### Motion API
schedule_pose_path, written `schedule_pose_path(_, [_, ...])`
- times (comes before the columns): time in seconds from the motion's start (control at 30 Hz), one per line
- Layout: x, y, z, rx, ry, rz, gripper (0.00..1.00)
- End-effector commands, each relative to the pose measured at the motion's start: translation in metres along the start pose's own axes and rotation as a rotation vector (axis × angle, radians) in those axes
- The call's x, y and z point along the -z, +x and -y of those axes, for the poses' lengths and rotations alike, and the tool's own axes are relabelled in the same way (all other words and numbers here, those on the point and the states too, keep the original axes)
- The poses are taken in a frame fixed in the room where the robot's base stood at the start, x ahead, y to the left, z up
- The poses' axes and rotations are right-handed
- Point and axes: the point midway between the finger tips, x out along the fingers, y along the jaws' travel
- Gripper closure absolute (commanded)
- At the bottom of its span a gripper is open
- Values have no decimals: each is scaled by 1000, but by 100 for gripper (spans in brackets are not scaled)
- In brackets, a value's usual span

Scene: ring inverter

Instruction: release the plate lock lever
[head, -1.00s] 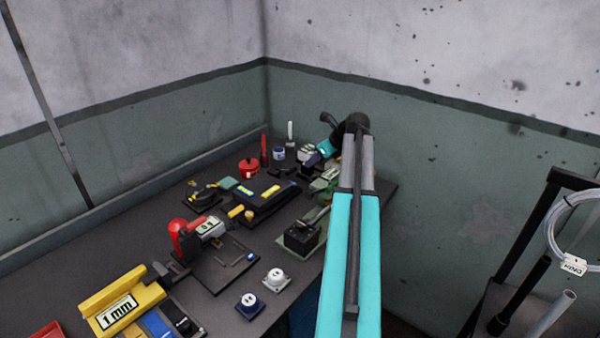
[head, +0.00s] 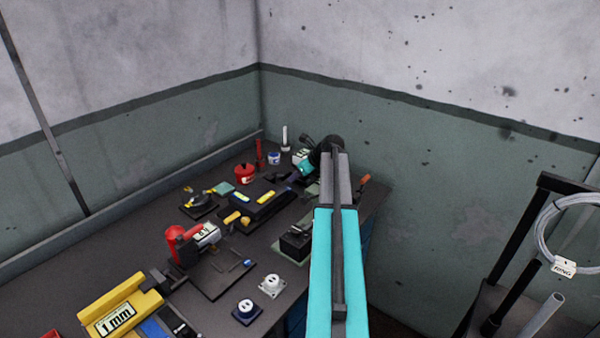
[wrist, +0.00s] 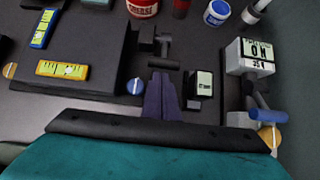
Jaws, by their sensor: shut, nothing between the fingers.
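My gripper (wrist: 160,96) shows in the wrist view as dark purple fingers held together with nothing between them. Just beyond its tips is a small black T-shaped handle (wrist: 164,63) beside a black block, which may be the plate lock lever. I see no label on it, and I cannot tell whether the fingers touch it. At the right is a blue-grey bar-shaped handle (wrist: 272,115) above an orange knob (wrist: 270,137). In the head view my gripper (head: 294,177) is at the far end of the bench, and my arm hides part of that area.
A black box (wrist: 85,45) with yellow and blue labelled pieces stands left of my gripper. A white labelled unit (wrist: 250,58) is at the right. A red tin (head: 244,173) and a blue-white tin (head: 274,158) stand behind. Walls close off the back and right.

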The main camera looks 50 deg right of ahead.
Motion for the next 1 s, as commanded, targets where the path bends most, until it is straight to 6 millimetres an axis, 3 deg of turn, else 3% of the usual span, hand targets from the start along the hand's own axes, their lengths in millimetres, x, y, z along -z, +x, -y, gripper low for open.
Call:
schedule_pose_path(0.27, [1, 8, 0, 1, 0, 0, 100])
schedule_pose_path(1.0, [1, -1, 9, 9, 10, -51, 100])
